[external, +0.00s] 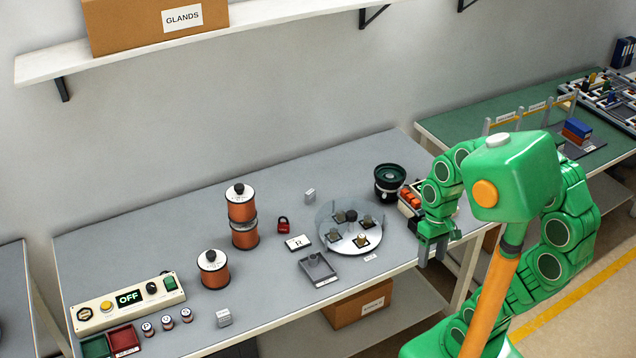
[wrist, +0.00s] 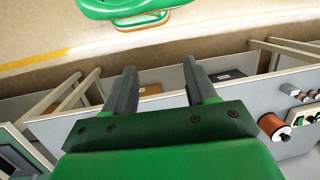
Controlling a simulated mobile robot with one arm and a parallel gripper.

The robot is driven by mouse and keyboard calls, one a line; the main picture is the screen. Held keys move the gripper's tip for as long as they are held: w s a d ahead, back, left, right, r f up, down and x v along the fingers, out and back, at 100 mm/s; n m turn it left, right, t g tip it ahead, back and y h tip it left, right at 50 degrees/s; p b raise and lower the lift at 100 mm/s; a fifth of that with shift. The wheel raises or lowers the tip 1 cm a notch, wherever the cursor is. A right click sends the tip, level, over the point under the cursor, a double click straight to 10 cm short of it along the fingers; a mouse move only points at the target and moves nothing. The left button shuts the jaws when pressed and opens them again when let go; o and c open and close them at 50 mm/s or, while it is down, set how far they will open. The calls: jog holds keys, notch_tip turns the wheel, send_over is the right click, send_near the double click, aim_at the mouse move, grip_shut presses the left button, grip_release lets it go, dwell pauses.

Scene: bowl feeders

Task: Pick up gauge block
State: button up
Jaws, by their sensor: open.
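Two small grey blocks lie on the grey bench in the external view: one block (external: 310,195) towards the back middle, and another block (external: 224,317) near the front edge at left. I cannot tell which is the gauge block; both are too small to read. My gripper (external: 433,256) is at the bench's front right edge, apart from both blocks. In the wrist view my gripper (wrist: 160,67) is open, with nothing between its fingers.
A round clear-walled dish (external: 336,243) with dark parts, a grey tray (external: 318,270) and a black bowl feeder (external: 389,181) stand near my arm. Copper spools (external: 214,270), a red padlock (external: 283,224) and a control box (external: 128,303) are further left. The bench's back left is clear.

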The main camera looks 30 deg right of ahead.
jog(key=w+a+r+m+g+y, duration=0.1)
jog(key=w+a+y, duration=0.35)
jog(key=a, duration=0.75)
jog(key=w+a+g+y, duration=0.1)
jog(key=w+a+y, duration=0.3)
jog(key=a, duration=0.8)
jog(key=m+t+y, duration=0.3)
jog(key=m+y, duration=0.2)
jog(key=m, duration=0.9)
send_over(227, 312)
jog(key=s+d, duration=0.2)
jog(key=d, duration=0.3)
notch_tip(227, 312, down, 15)
jog(key=f+m, duration=0.1)
jog(key=f, duration=0.1)
jog(key=w+f+m+h, duration=0.1)
jog(key=f, duration=0.2)
jog(key=a+f+m+t, duration=0.1)
jog(key=f, duration=0.2)
jog(key=shift+w+m, duration=0.25)
jog(key=shift+m, duration=0.05)
jog(key=shift+f+h+x, duration=0.2)
jog(key=shift+h+x, duration=0.05)
jog(key=shift+x, duration=1.55)
jog(key=shift+w+x, duration=0.2)
jog(key=shift+x, duration=0.8)
jog(key=shift+w+x, duration=0.2)
jog(key=shift+x, duration=0.75)
